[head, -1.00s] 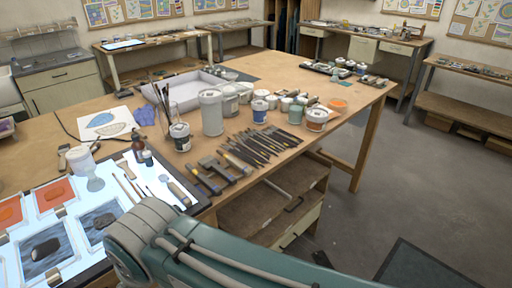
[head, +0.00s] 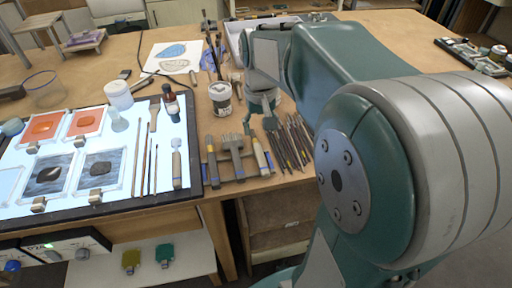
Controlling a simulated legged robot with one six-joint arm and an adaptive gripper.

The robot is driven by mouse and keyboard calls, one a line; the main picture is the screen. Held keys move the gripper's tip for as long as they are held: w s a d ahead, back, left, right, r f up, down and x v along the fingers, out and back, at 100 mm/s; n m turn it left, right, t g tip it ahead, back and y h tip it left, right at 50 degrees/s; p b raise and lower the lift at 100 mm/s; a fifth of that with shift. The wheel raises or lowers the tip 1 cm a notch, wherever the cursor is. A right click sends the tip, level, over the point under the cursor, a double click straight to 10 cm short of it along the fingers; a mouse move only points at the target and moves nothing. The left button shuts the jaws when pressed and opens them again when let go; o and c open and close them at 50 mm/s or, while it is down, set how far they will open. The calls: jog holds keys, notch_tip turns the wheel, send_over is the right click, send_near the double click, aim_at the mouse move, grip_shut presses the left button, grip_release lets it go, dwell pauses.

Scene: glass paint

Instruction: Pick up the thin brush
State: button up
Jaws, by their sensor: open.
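Several slim tools lie side by side on the lit light panel (head: 110,200), left of my gripper. One slim brush (head: 146,168) has a light wooden handle; I cannot tell for sure which of the slim tools is the thin brush. A wider flat brush (head: 154,116) lies above them and a pale-handled tool (head: 177,165) to their right. My gripper (head: 262,122) is open and points down near the far end of the dark tools, apart from the slim brushes. My arm hides much of the right side of the table.
Wide-handled tools (head: 237,158) and a bundle of dark tools (head: 289,142) lie along the table's front edge. A paint jar (head: 220,100), dark bottle (head: 170,101) and white cup (head: 118,94) stand nearby. Orange glass panes (head: 86,122) lie on the light panel.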

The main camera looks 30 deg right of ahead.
aim_at(260, 155)
jog(key=f, duration=0.3)
jog(key=a+f, duration=0.1)
jog(key=f, duration=0.1)
jog(key=shift+f, duration=0.2)
jog(key=f, duration=0.1)
jog(key=d+f, duration=0.1)
jog(key=f, duration=0.3)
jog(key=shift+d, duration=0.35)
jog(key=shift+a, duration=0.35)
jog(key=shift+a+r, duration=0.1)
jog(key=shift+a, duration=0.05)
jog(key=c, duration=0.4)
jog(key=shift+a, duration=0.1)
jog(key=c, duration=0.5)
grip_shut()
jog(key=shift+d, duration=0.3)
